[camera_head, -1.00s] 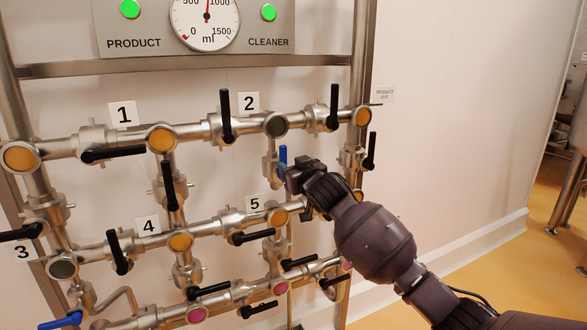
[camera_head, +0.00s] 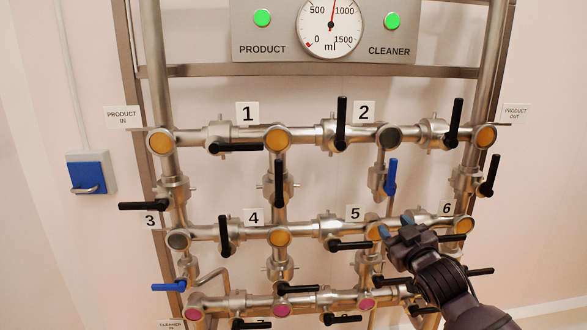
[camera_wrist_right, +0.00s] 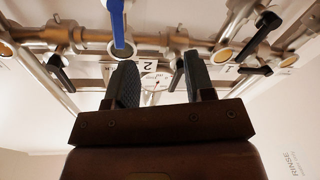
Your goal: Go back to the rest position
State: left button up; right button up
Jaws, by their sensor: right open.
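My right gripper (camera_head: 396,228) is in front of the lower right part of the pipe frame in the head view, by the pipe between labels 5 and 6. Its two dark fingers (camera_wrist_right: 158,84) stand apart in the right wrist view, with nothing between them. A blue-handled valve (camera_head: 391,177) hangs below the top pipe, above the gripper and apart from it. The same kind of blue handle (camera_wrist_right: 119,25) shows in the right wrist view, beyond the fingers. My left gripper is in neither view.
Steel pipes carry several black valve handles (camera_head: 341,122). A panel (camera_head: 262,41) above has two green lights and a gauge (camera_head: 330,28). A blue wall box (camera_head: 90,175) is at the left. Another blue handle (camera_head: 169,286) is at the lower left. Bare wall lies right of the frame.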

jog(key=s+d+f+m+g+h, duration=0.2)
jog(key=s+f+g, duration=0.1)
jog(key=s+f, duration=1.3)
jog(key=s+d+f+m+g+h, duration=0.1)
jog(key=s+d+f+m+g, duration=0.1)
jog(key=s+f, duration=1.4)
jog(key=s+m+g, duration=0.1)
jog(key=s, duration=0.2)
jog(key=shift+d+f+g+h, duration=0.15)
jog(key=shift+d+g+h, duration=0.15)
jog(key=shift+h, duration=0.1)
